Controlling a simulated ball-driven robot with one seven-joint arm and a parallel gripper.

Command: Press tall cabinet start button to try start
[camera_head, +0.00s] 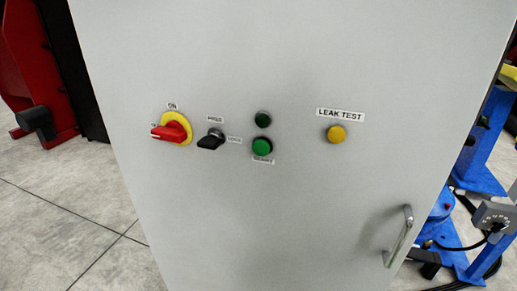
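The tall grey cabinet (250,215) fills the middle of the head view. On its face is a green round button (263,146), with a small label just below it that is too small to read surely. A darker green round lamp or button (263,119) sits right above it. To the left are a red rotary switch (171,132) on a yellow plate, labelled ON above, and a black selector knob (211,140). To the right is a yellow button (336,133) under a LEAK TEST label (341,114). My gripper is not in view.
A metal handle (400,238) sticks out from the cabinet's lower right. Blue machinery (482,165) and a grey control box (497,216) with black cables stand at the right. A red machine (30,60) stands at the left. Tiled floor (60,220) lies clear at the lower left.

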